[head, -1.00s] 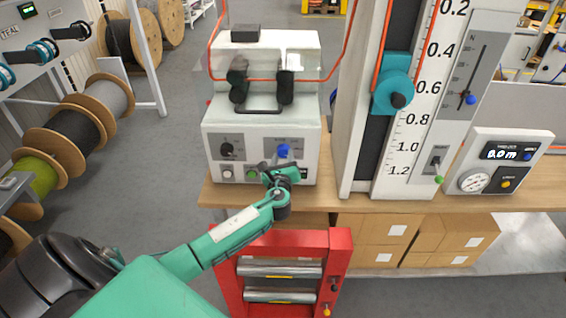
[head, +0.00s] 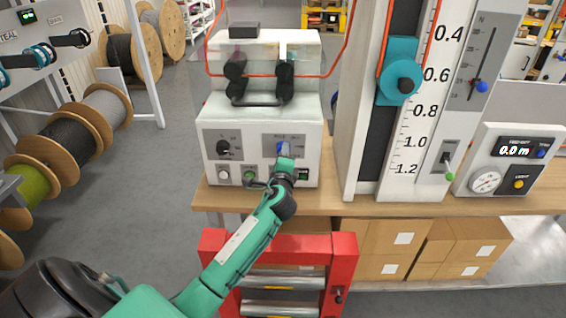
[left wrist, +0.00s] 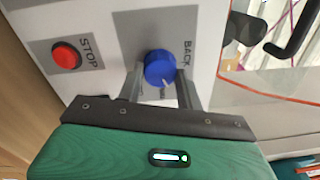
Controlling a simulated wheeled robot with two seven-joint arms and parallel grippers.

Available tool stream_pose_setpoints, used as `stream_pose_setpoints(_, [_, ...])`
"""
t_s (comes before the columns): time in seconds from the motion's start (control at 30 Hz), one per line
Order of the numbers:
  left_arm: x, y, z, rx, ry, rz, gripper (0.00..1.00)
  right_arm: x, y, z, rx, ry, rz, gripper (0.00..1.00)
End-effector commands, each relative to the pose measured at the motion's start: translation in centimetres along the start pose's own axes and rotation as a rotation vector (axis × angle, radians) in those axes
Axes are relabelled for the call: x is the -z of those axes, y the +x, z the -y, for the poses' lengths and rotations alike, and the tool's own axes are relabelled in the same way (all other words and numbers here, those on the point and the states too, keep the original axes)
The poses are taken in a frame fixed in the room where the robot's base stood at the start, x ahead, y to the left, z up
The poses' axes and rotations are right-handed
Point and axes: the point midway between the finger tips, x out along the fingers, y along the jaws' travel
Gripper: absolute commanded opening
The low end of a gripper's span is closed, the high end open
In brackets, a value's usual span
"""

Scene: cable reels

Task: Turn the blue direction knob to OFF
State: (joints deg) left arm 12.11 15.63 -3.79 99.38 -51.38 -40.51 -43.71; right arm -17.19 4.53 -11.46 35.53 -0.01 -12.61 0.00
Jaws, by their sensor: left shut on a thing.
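The blue direction knob (left wrist: 160,68) sits on a grey plate on the white machine's front, with the word BACK printed beside it in the left wrist view. Its white pointer mark faces the gripper side. In the head view the knob (head: 282,148) shows just above my left gripper (head: 284,158). In the left wrist view the two fingers of my left gripper (left wrist: 160,85) stand on either side of the knob, shut on it. The OFF label is not readable. My right gripper is not in view.
A red STOP button (left wrist: 66,56) is beside the knob plate. A black knob (head: 223,147) and a green button (head: 249,174) are on the same machine front (head: 212,120). A red frame with rollers (head: 343,270) stands below the bench.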

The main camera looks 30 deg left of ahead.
Motion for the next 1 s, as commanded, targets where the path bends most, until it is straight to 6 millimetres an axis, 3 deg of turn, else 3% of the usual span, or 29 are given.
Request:
stream_pose_setpoints(0.23, [0.1, 0.0, -0.3, -0.001, -0.192, 0.008, 0.13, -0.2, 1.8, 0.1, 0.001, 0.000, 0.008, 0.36])
stream_pose_setpoints(0.6, [0.1, 0.0, -0.2, -0.001, -0.346, 0.014, 0.13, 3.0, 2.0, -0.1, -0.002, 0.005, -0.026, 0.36])
stream_pose_setpoints(1.0, [0.1, 0.0, -0.1, -0.002, -0.370, 0.015, 0.13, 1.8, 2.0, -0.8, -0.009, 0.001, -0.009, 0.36])
